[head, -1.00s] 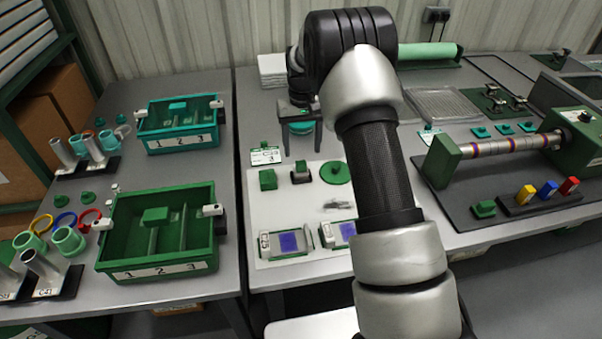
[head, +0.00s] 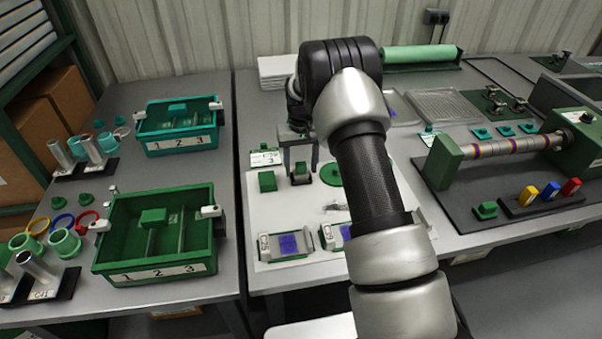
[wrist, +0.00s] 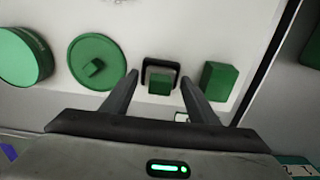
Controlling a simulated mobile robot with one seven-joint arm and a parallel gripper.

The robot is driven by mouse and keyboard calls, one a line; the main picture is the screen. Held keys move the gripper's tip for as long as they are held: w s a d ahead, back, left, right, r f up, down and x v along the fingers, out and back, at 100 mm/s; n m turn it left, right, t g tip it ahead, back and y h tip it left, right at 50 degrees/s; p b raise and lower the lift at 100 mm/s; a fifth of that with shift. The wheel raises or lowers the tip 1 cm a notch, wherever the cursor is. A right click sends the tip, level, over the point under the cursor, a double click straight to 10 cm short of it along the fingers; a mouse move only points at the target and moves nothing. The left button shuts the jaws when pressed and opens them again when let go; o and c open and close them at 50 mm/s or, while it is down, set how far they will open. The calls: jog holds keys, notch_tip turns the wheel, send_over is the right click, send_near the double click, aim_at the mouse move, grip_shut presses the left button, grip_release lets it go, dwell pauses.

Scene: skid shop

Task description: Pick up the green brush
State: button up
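A small green block in a dark frame or base (head: 301,174) stands on the white mat (head: 258,225); it looks like the green brush, but I see no bristles. In the wrist view this green piece (wrist: 160,87) sits between my fingers. My gripper (wrist: 160,79) is open and empty, pointing down over it. In the head view my gripper (head: 300,160) stands just behind and above the piece. I cannot tell whether the fingers touch it.
A plain green block (wrist: 218,83) stands close beside one finger, and a green disc with a knob (wrist: 97,62) lies on the other side. A green cylinder (wrist: 22,57) is farther left. Framed purple-faced pieces (head: 288,244) lie at the mat's front.

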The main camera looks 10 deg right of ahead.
aim_at(301, 163)
jog(key=c, duration=0.9)
notch_tip(301, 163, up, 10)
jog(key=shift+r+p, duration=0.1)
jog(key=shift+p, duration=0.6)
jog(key=o, duration=0.5)
jog(key=c, duration=0.4)
